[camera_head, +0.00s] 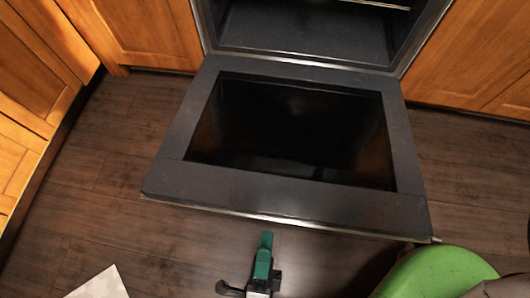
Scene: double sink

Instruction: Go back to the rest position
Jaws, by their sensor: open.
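My gripper (260,277) shows at the bottom edge, a little left of centre, as a small green and black assembly. It is open. I see nothing held, though the bottom of the frame cuts off its lower part. The gripper appears just in front of the lowered oven door's (300,206) front edge, with dark floor showing around it. How high it is above the floor cannot be told.
The oven (305,35) stands open, its door folded down flat and reaching out over the dark wood floor (110,165). Wooden cabinets (145,35) line both sides. A pale flat piece (102,284) shows at the bottom left. Floor left of the door is clear.

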